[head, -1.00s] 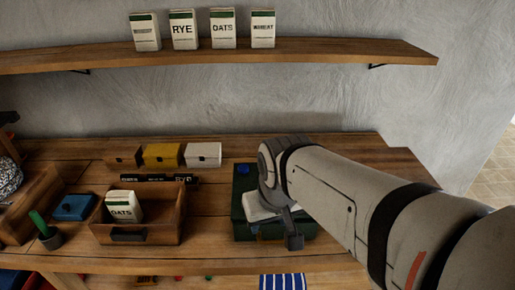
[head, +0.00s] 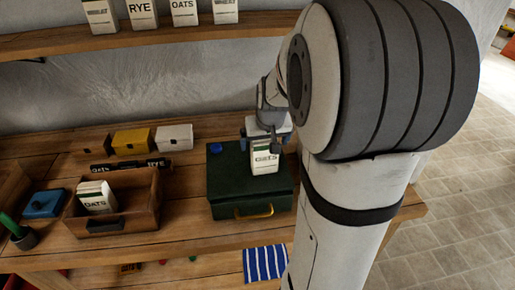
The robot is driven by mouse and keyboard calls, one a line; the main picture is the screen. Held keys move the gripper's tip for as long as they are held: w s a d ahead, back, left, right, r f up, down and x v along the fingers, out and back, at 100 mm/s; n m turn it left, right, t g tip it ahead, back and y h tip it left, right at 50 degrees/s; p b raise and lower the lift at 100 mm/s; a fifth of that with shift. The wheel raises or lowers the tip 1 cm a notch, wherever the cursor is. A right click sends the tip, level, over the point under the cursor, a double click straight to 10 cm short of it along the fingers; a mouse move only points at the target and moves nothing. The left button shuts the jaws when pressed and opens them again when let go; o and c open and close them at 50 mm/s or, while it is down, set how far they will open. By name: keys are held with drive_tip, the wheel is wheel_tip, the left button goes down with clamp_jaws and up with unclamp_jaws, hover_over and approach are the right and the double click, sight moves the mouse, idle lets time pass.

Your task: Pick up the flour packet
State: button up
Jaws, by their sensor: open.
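A white flour packet (head: 265,161) with a dark label, seemingly reading OATS, stands upright on or just above the lid of a dark green chest (head: 228,182). My gripper (head: 268,140) is open, pointing down at the packet's top. Its fingers are beside the upper part of the packet; I cannot tell whether they touch it. Another OATS packet (head: 96,197) leans in a wooden bin (head: 140,215) at the left. More packets stand on the wall shelf, among them RYE (head: 142,14) and OATS (head: 184,12).
A blue knob (head: 215,148) is on the chest lid, left of the packet. Small brown, yellow (head: 131,141) and white (head: 174,137) boxes stand behind the bin. A blue box (head: 44,204) and potted plant (head: 23,237) are far left. A striped cloth (head: 265,263) hangs below.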

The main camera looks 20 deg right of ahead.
drive_tip(key=shift+x, duration=1.95)
drive_tip(key=shift+w+d, duration=0.1)
drive_tip(key=shift+d, duration=0.05)
drive_tip(key=shift+r, duration=0.1)
drive_tip(key=c, duration=1.3)
drive_tip(key=shift+c, duration=0.2)
